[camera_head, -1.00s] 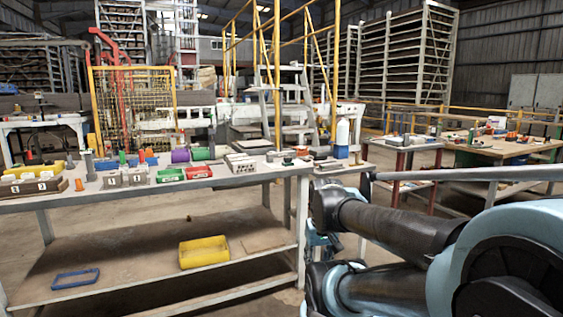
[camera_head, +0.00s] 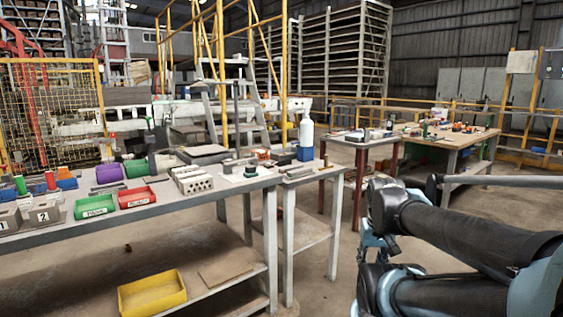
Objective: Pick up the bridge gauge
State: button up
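I cannot make out the bridge gauge for sure among the small items in view. A grey workbench (camera_head: 170,217) runs across the left and middle, with bins, hollow bricks and small tools on top. A smaller side table (camera_head: 312,172) stands against its right end and carries dark small items (camera_head: 282,157) that are too small to name. My arm reaches in from the right edge. My gripper is low near the arm's front end, mostly hidden behind my arm links, so its fingers cannot be read.
On the bench are a green bin (camera_head: 95,207), a red bin (camera_head: 137,197) and a hollow brick (camera_head: 192,180). A white bottle (camera_head: 306,132) stands on the side table. A yellow tray (camera_head: 151,293) sits on the lower shelf. Open floor lies between.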

aim_at(255, 161)
jog(key=z, duration=0.1)
jog(key=i, duration=1.35)
jog(key=u, duration=0.45)
